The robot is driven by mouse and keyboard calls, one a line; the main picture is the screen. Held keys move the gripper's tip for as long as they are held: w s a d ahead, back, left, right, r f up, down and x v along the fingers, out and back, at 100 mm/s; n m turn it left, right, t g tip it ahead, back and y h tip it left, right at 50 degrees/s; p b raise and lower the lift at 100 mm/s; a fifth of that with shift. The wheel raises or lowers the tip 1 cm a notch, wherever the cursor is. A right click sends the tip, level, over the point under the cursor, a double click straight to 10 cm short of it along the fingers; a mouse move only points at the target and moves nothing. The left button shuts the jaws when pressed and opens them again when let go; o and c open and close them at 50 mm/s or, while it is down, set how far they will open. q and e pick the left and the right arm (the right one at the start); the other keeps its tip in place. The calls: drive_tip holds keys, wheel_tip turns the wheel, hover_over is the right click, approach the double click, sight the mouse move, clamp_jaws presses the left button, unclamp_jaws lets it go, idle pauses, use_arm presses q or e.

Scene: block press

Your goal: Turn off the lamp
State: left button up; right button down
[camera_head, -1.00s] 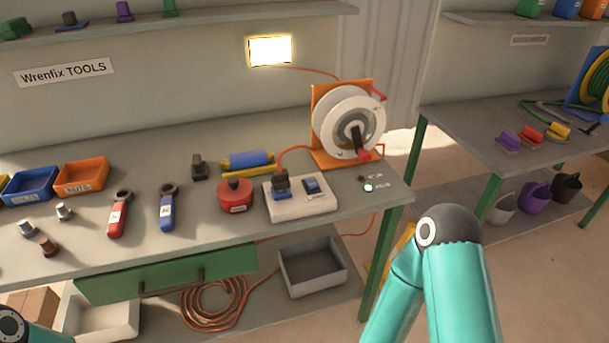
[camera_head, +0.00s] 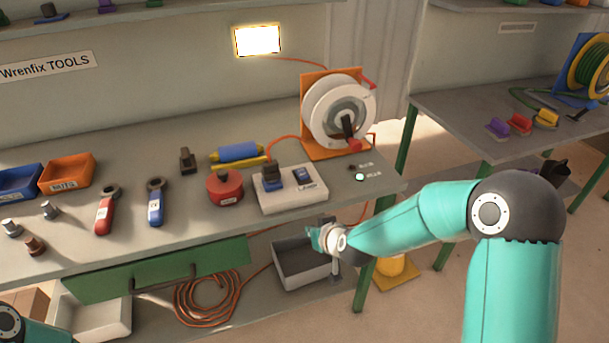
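The lamp (camera_head: 257,40) is a bright rectangular panel on the wall, lit, with a red cord running right from it toward the cable reel (camera_head: 338,110). A white socket box (camera_head: 290,200) sits near the bench's front edge. My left gripper is out of view.
A red round tin (camera_head: 224,189), a blue roller (camera_head: 238,152) and wrenches (camera_head: 155,203) lie left of the box. A grey bin (camera_head: 302,270) stands on the lower shelf behind my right wrist. A green drawer (camera_head: 160,270) is under the bench.

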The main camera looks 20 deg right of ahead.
drive_tip(key=w+d+r+t, duration=0.1)
drive_tip(key=w+r+t, duration=0.1)
drive_tip(key=r, duration=0.5)
drive_tip(key=w+d+r+t+h, duration=0.1)
drive_tip(key=w+r, duration=0.3)
drive_tip(key=r, duration=0.4)
drive_tip(key=shift+d+t, duration=0.35)
drive_tip(key=shift+t, duration=0.05)
drive_tip(key=shift+f, duration=0.1)
drive_tip(key=p, duration=0.2)
hover_over(305, 182)
drive_tip(key=f, duration=0.3)
drive_tip(key=shift+w+f, duration=0.3)
drive_tip(key=shift+f, duration=0.05)
wheel_tip(305, 182, down, 3)
drive_tip(key=shift+s+r, duration=0.15)
drive_tip(key=shift+s+f, duration=0.1)
drive_tip(key=shift+f, duration=0.6)
